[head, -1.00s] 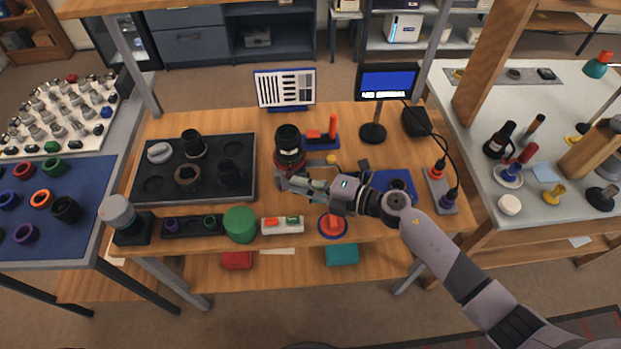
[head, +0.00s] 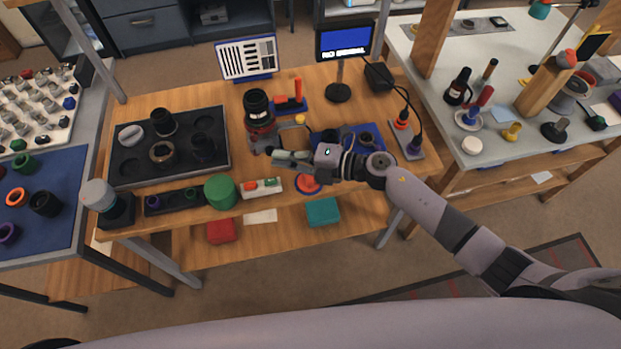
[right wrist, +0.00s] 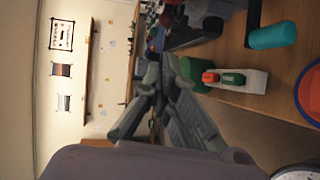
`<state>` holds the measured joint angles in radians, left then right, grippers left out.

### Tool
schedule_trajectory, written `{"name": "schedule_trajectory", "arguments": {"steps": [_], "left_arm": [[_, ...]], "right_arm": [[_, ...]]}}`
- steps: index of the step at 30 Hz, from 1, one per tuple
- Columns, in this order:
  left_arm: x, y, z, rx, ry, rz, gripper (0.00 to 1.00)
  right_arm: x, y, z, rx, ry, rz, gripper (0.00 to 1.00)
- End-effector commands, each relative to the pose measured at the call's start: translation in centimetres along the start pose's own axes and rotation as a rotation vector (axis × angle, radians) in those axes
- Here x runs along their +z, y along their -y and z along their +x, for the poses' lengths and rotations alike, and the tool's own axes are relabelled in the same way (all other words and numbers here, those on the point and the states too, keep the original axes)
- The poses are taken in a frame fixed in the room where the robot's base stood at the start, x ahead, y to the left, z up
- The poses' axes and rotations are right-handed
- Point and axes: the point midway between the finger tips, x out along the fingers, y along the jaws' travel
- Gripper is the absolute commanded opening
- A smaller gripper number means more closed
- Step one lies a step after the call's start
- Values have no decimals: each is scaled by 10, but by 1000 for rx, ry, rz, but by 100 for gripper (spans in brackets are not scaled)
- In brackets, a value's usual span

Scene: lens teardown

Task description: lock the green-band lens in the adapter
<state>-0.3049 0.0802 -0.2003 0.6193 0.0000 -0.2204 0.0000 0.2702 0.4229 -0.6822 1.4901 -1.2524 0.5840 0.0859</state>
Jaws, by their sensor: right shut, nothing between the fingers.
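A black lens (head: 257,103) stands upright on the red adapter (head: 262,132) near the middle of the bench. No green band can be made out on it, and I cannot tell whether it is locked. My right gripper (head: 277,156) is just in front and to the right of the adapter, its fingers shut with nothing between them. The fingers also show in the right wrist view (right wrist: 153,82), close together and empty. Dark parts behind them in that view are too unclear to name. My left gripper is not in view.
A black tray (head: 120,178) with several lens parts lies to the left. A green cylinder (head: 221,192) and a white block (head: 262,188) with red and green pieces stand along the front edge. A blue mat (head: 372,133), a small monitor (head: 344,38) and a printed chart (head: 246,58) are nearby.

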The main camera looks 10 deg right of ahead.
Motion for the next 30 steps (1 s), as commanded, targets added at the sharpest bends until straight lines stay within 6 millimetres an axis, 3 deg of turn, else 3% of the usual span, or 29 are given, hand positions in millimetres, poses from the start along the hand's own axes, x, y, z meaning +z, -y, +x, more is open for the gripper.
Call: {"name": "schedule_trajectory", "arguments": {"steps": [6, 15, 24, 30], "left_arm": [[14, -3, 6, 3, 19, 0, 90], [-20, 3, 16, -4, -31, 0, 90], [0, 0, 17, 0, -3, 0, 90], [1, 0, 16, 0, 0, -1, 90]], "right_arm": [[-15, 2, -30, -3, 0, 0, 0], [-37, 1, -71, -2, -1, 2, 0], [-41, -2, -80, 0, 0, 2, 0], [-41, -2, -80, 0, 0, 2, 0]]}}
